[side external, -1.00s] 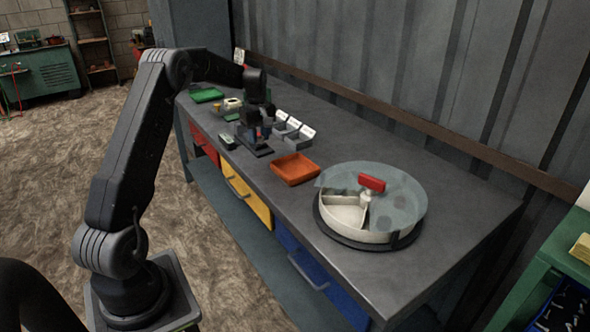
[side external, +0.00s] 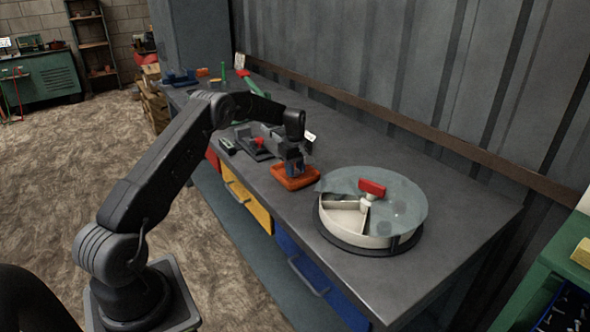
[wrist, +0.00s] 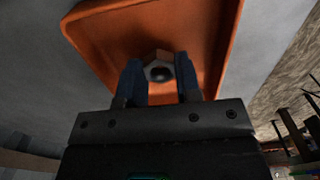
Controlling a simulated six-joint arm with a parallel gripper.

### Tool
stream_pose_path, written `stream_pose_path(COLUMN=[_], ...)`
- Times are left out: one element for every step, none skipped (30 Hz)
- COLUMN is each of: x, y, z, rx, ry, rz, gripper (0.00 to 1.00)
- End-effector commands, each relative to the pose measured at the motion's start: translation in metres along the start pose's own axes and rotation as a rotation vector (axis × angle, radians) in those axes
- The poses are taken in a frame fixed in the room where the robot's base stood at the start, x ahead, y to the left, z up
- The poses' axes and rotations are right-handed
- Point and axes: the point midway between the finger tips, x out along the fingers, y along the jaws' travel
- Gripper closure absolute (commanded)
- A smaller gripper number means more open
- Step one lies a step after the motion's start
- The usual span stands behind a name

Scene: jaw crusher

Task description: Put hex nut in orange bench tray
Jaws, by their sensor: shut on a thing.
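The orange bench tray (side external: 293,184) sits on the grey workbench, left of the round carousel in the side view. In the wrist view the orange tray (wrist: 215,22) fills the upper middle, with its raised rim showing. My gripper (side external: 295,171) is over the tray, pointing down. In the wrist view my gripper's two blue-grey fingers (wrist: 160,80) are shut on the hex nut (wrist: 157,59), a grey piece with a dark hole. The tray floor shows beyond the nut. I cannot tell whether the nut touches the floor. In the side view the nut is hidden.
A round carousel (side external: 352,238) with a clear lid and red knob stands to the right of the tray. A dark fixture with a red part (side external: 259,142) stands to the left. The bench front right is clear. A corrugated wall (side external: 400,90) runs behind.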

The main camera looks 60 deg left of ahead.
Motion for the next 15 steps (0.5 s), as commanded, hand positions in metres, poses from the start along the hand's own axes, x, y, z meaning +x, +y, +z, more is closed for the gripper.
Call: stream_pose_path(x=[0.0026,0.0030,0.0027,0.0025,0.0025,0.0024,0.0025,0.0027,0.0036,0.0046,0.0056,0.0059,0.0057,0.0057,0.0056], y=[0.0001,0.0001,0.0002,0.0002,0.0001,0.0001,0.0001,0.0001,0.0000,0.0000,-0.0001,0.0000,0.0000,0.0000,0.0000], z=[-0.0002,-0.0003,-0.0003,-0.0003,-0.0004,-0.0003,-0.0004,-0.0004,-0.0003,-0.0003,-0.0003,-0.0003,-0.0003,-0.0003,-0.0003], rx=[0.000,0.000,0.000,0.000,0.000,0.000,0.000,0.000,0.000,0.000,0.000,0.000,0.000,0.000,0.000], ry=[0.000,0.001,0.001,0.001,0.001,0.001,0.001,0.001,0.001,0.000,0.000,0.000,0.001,0.001,0.001], rz=[0.001,0.001,0.002,0.002,0.002,0.002,0.001,0.001,0.001,0.001,0.001,0.001,0.001,0.001,0.001], gripper=[0.92,0.92,0.92,0.92,0.92,0.92,0.92,0.92,0.92,0.92,0.92,0.67,0.64,0.61,0.57])
